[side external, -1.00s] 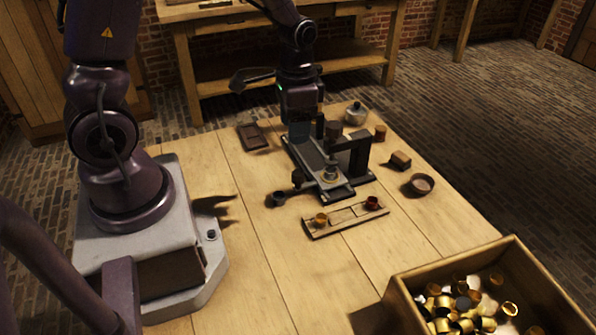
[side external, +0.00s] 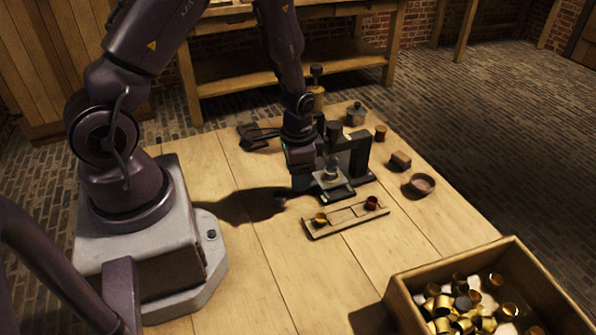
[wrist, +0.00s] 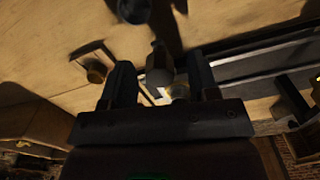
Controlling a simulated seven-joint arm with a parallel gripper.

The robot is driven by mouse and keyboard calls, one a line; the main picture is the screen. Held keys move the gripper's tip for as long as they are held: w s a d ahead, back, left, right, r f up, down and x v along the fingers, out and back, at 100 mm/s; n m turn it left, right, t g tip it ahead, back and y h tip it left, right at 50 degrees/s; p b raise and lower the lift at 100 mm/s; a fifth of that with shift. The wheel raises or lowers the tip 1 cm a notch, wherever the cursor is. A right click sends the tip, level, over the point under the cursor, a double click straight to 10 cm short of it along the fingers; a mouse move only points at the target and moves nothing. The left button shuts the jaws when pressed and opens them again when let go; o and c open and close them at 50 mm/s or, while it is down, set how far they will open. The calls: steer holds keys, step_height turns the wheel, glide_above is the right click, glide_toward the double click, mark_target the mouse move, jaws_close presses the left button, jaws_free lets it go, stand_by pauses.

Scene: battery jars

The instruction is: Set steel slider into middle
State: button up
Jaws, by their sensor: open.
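A small steel-grey piece, which looks like the steel slider (side external: 331,172), stands at the near end of the dark rail fixture (side external: 340,192). In the wrist view a grey rounded piece (wrist: 160,68) shows between the fingers, and I cannot tell surely that it is the same one. My gripper (side external: 316,178) is low over the fixture, just left of the steel piece. In the wrist view my gripper (wrist: 160,82) is open. The narrow wooden tray (side external: 322,233) lies in front, with a brass cup (side external: 320,219) at its left, a red cup (side external: 371,202) at its right and a bare middle.
The fixture's upright dark block (side external: 358,155) stands close to my gripper's right. A wooden block (side external: 400,160), a round dish (side external: 422,184) and a lidded pot (side external: 355,114) lie beyond. A wooden crate (side external: 400,300) of metal cups stands front right. The table's front middle is clear.

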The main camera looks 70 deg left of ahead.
jaws_close()
steer(key=a, duration=0.8)
jaws_free()
step_height(320, 180, up, 13)
stand_by(0.7)
